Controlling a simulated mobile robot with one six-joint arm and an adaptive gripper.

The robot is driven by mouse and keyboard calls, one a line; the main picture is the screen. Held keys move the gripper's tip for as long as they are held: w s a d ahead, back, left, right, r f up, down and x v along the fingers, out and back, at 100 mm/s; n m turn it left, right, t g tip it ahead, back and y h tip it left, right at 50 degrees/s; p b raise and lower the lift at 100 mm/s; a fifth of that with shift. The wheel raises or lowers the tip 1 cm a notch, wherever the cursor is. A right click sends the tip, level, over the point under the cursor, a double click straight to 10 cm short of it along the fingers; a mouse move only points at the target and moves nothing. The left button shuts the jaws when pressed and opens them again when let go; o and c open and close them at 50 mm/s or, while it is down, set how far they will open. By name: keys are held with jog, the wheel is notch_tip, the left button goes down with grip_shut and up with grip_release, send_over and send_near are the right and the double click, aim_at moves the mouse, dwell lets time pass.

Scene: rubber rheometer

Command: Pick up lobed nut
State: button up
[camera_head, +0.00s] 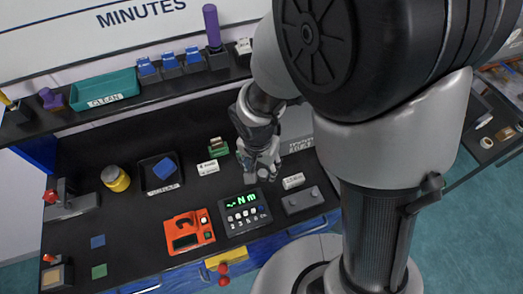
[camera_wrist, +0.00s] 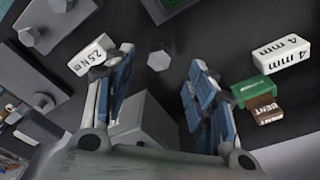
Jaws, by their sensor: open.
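A small pale grey piece with a faceted outline, likely the lobed nut (camera_wrist: 158,60), shows in the wrist view on the dark bench, just beyond my fingertips and between their lines. It is too small for me to make out its lobes. My gripper (camera_wrist: 160,85) is open, with its two blue-grey padded fingers apart and nothing held between them. A grey block (camera_wrist: 145,122) shows between the fingers, lower in the picture. In the head view my gripper (camera_head: 260,178) points down over the bench behind the green-lit display, and it hides what lies under it.
A "2.5 Nm" label block (camera_wrist: 93,60) is left of the fingers; a "4 mm" block (camera_wrist: 281,54) and a green block (camera_wrist: 253,91) are right. The display unit (camera_head: 244,211), orange device (camera_head: 189,231) and grey box (camera_head: 303,200) stand near the bench front.

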aim_at(263, 173)
jog(key=f, duration=0.3)
jog(key=f+b, duration=0.1)
jog(key=f, duration=0.1)
jog(key=shift+w+d, duration=0.15)
jog(key=shift+w, duration=0.1)
jog(key=shift+r, duration=0.1)
jog(key=shift+c, duration=0.5)
jog(key=c, duration=1)
jog(key=shift+r, duration=0.1)
